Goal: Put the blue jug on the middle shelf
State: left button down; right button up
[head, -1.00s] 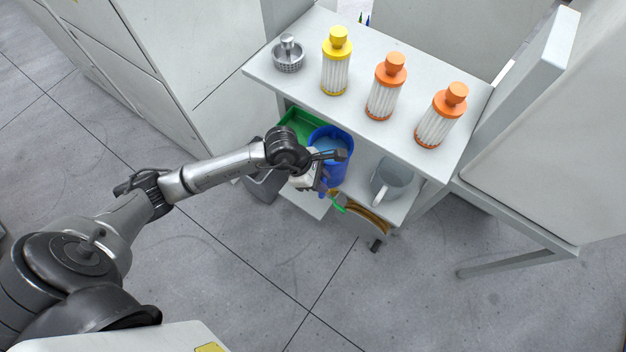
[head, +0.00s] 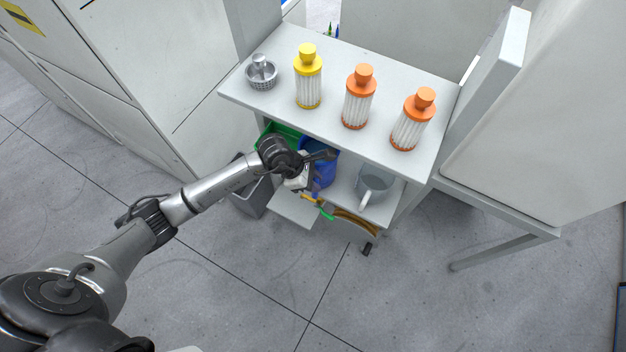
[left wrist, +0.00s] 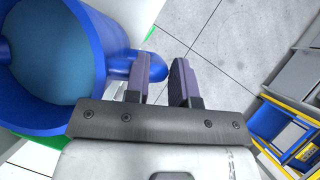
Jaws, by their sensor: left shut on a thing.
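The blue jug (head: 326,172) is at the middle shelf (head: 345,208) of the cart, partly under the top board, with its upper part partly hidden. In the left wrist view the jug (left wrist: 50,110) fills the left side, its open mouth showing. My left gripper (head: 312,178) is at the jug's near left side. In the left wrist view the gripper (left wrist: 166,80) has its fingers around the jug's blue handle. I cannot tell whether the jug's base touches the shelf. My right gripper is not in view.
A grey jug (head: 374,183) stands right of the blue jug. A green tray (head: 272,133) is at its left. A brush (head: 350,220) is below. The top board (head: 400,90) carries a yellow-capped bottle (head: 308,78), two orange-capped bottles and a metal basket (head: 261,72).

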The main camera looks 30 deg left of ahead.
pick_arm(q)
jog(key=shift+r, duration=0.1)
jog(key=c, duration=1.4)
grip_release()
jog(key=o, duration=0.4)
jog(key=shift+o, duration=0.2)
